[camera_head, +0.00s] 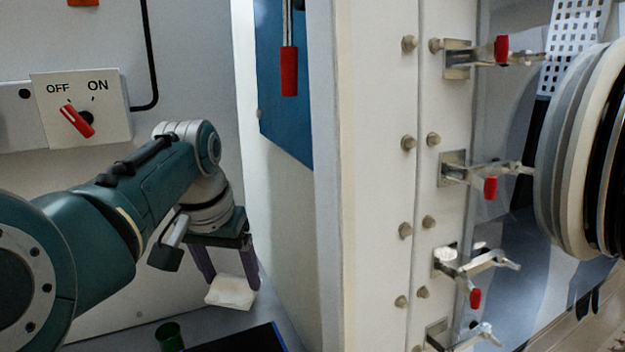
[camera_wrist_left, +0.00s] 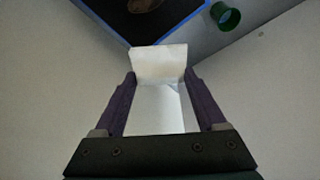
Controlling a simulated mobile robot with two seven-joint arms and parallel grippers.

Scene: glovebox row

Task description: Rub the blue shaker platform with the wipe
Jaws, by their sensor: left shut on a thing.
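The white wipe (camera_head: 231,292) is held between the purple fingers of my left gripper (camera_head: 226,270). In the left wrist view the wipe (camera_wrist_left: 160,68) stands out past the fingertips of the gripper (camera_wrist_left: 160,85), a finger at each side. The shaker platform (camera_head: 243,342) shows only in part at the bottom edge of the head view, as a dark surface with a blue edge. In the left wrist view the platform's dark top (camera_wrist_left: 140,22) has a blue rim and a brownish spot (camera_wrist_left: 143,5). The wipe appears near its corner; I cannot tell whether they touch. My right gripper is out of view.
A green cup (camera_head: 168,336) stands left of the platform in the head view; it also shows in the left wrist view (camera_wrist_left: 225,16). A switch box (camera_head: 82,112) is on the wall. A pale post (camera_head: 375,180) and several red-tipped clamps (camera_head: 487,187) are at the right.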

